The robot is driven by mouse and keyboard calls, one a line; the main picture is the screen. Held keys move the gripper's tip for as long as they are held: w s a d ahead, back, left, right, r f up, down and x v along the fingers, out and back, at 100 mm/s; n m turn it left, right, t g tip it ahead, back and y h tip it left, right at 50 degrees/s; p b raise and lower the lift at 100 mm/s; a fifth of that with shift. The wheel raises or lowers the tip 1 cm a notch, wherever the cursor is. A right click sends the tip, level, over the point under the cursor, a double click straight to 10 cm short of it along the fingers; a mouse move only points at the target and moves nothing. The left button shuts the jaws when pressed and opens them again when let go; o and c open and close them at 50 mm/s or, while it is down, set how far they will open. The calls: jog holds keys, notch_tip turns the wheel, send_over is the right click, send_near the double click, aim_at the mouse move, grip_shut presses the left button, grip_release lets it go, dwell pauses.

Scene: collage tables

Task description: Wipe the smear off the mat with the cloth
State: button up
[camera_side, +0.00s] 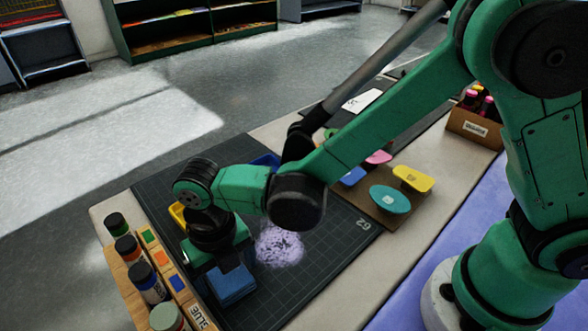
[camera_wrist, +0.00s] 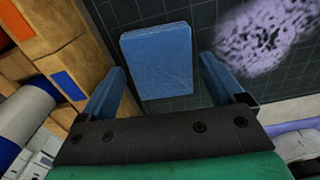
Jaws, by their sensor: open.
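The cloth is a folded blue pad (camera_wrist: 158,62) lying flat on the dark gridded mat (camera_side: 335,240). In the side view the cloth (camera_side: 233,287) shows low, just under my gripper. My gripper (camera_wrist: 163,66) is open, with one blue finger on each side of the cloth in the wrist view. I cannot tell how high the fingertips are above the mat. The pale purple smear (camera_side: 279,245) is on the mat to the right of the cloth. It also shows at the upper right of the wrist view (camera_wrist: 262,35).
A wooden rack with several bottles (camera_side: 150,283) and coloured squares stands close left of my gripper. A brown board (camera_side: 385,210) with coloured oval and rectangular pieces lies at the right. A cardboard box (camera_side: 474,128) holds bottles farther right. Yellow and blue items sit partly hidden behind my arm.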

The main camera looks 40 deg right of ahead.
jog(key=shift+c, duration=0.2)
jog(key=c, duration=0.8)
jog(key=shift+o, duration=0.2)
jog(key=shift+r, duration=2.5)
